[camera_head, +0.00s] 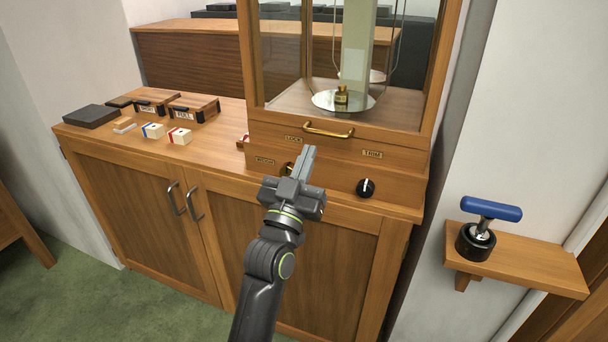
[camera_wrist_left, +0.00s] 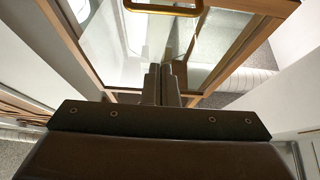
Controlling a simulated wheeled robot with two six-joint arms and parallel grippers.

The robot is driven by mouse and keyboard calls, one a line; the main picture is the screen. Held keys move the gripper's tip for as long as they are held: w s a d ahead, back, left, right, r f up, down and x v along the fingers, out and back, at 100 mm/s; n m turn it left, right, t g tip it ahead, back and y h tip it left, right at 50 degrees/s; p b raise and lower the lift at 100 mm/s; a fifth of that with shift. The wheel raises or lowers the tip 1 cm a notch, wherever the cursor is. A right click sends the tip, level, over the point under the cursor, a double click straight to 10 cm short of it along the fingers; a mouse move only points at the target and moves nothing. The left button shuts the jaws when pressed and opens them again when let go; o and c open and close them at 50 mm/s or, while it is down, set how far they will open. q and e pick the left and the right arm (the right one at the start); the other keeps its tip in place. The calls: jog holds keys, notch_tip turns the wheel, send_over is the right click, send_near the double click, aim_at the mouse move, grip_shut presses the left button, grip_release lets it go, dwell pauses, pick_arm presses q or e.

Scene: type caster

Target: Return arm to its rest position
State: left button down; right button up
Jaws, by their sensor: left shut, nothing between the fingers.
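My left gripper (camera_head: 308,156) is in front of the drawer base of a glass-sided balance case, just below its brass handle (camera_head: 328,132). Its fingers are together with nothing between them. In the left wrist view the closed fingers (camera_wrist_left: 161,72) point toward the case, and the brass handle (camera_wrist_left: 163,8) shows at the top. The arm partly hides a knob on the left of the case's base. My right gripper is not in these views.
A black knob (camera_head: 366,188) sits on the case's base. A brass weight (camera_head: 341,94) stands on a pan inside the case. Small boxes (camera_head: 194,107), white blocks (camera_head: 179,136) and a dark block (camera_head: 91,116) are on the cabinet top. A blue-handled tool (camera_head: 490,209) stands on the right shelf.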

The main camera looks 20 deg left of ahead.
pick_arm(q)
notch_tip(320, 180, down, 25)
jog(key=w+a+g+p, duration=0.1)
jog(key=w+g+p, duration=0.15)
jog(key=g, duration=0.45)
jog(key=s+a+f+g+p, duration=0.1)
jog(key=s+f+g, duration=0.15)
jog(key=f, duration=0.55)
jog(key=s+a+f+g+y, duration=0.1)
jog(key=s+a+f, duration=0.1)
jog(key=s+f, duration=0.35)
jog(key=s+a+f+g+p, duration=0.1)
jog(key=s+f+g, duration=0.1)
jog(key=f, duration=0.7)
jog(key=s+a+f+g+p, duration=0.1)
jog(key=s+a+f+g, duration=0.15)
jog(key=s+f, duration=0.6)
jog(key=s+a+f+g+p, duration=0.1)
jog(key=s+a+f+g, duration=0.15)
jog(key=s+f, duration=0.65)
jog(key=s+a+f+g, duration=0.1)
jog(key=s+g, duration=0.1)
jog(key=s, duration=1)
jog(key=s+a+f+n+g+y, duration=0.1)
jog(key=s+a+g, duration=0.1)
jog(key=s, duration=1)
jog(key=shift+s+f+g+p, duration=0.15)
jog(key=shift+f+g+p, duration=0.2)
jog(key=shift+g, duration=0.3)
jog(key=shift+r, duration=0.1)
